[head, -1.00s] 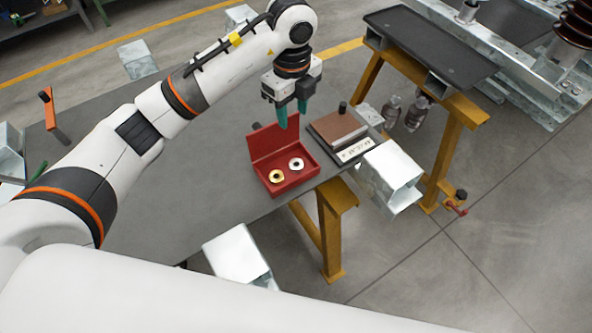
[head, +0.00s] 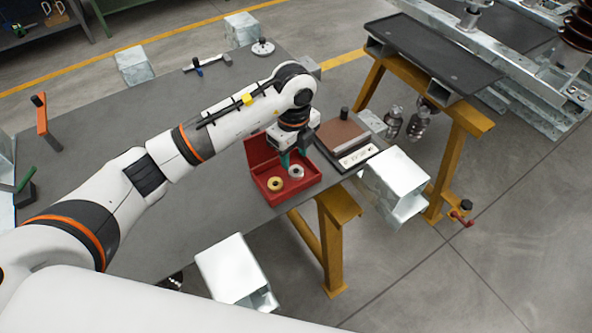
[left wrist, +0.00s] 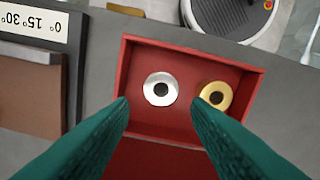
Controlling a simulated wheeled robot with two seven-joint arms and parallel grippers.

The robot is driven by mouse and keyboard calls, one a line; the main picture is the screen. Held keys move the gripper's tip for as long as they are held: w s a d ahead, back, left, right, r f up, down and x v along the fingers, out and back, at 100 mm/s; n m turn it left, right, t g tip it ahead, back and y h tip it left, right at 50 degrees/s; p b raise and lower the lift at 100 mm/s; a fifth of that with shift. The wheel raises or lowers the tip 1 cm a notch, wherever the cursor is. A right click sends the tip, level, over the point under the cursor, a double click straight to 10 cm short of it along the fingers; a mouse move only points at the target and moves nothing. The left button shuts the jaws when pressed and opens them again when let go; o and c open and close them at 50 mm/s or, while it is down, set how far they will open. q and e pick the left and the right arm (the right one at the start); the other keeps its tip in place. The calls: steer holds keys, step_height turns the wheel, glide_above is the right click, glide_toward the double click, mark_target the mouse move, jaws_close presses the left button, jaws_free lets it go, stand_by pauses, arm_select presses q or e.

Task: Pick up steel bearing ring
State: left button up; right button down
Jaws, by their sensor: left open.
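The steel bearing ring (head: 296,171) is a silver ring with a dark centre, lying in the open red box (head: 307,181). In the left wrist view the steel ring (left wrist: 160,89) lies flat, between the lines of the two fingers but beyond their tips. A brass-coloured ring (head: 275,184) lies beside it in the same box; it also shows in the left wrist view (left wrist: 215,95), close to the right fingertip. My left gripper (head: 292,163) is open and empty, pointing down above the box, with green fingers (left wrist: 160,102). My right gripper is not in view.
A brown block on a dark base with an angle scale (head: 342,138) stands right of the box. The grey table (head: 200,210) ends just in front of the box. A galvanised square tube (head: 395,183) stands off the right edge.

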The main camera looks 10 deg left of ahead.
mark_target(296, 171)
arm_select(q)
steer(key=f, duration=0.4)
steer(key=shift+s+d+f, duration=0.2)
steer(key=shift+d, duration=0.1)
steer(key=shift+c, duration=0.4)
steer(key=c, duration=0.7)
steer(key=shift+r, duration=0.1)
